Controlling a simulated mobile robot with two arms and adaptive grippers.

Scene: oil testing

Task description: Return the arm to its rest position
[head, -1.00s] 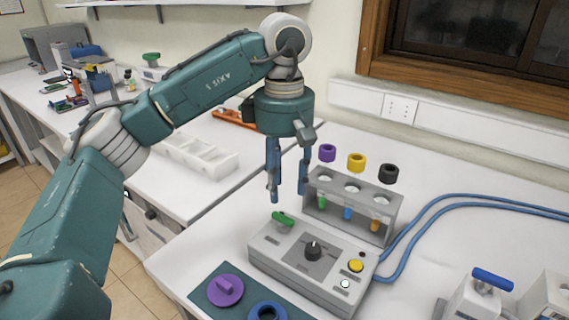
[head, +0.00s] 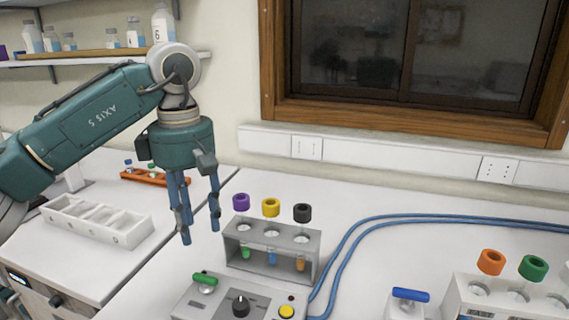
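My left arm comes in from the left in the head view. The fingertips are above and behind a control box (head: 190,305) with a green lever, a black knob and a yellow button. My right gripper is not in view.
A white compartment tray (head: 125,234) and an orange rack (head: 150,179) lie on the left bench. Blue hoses (head: 352,236) run right. A second rack (head: 465,290) with orange and green caps stands at right. A shelf (head: 110,57) of bottles is above; a window sits behind.

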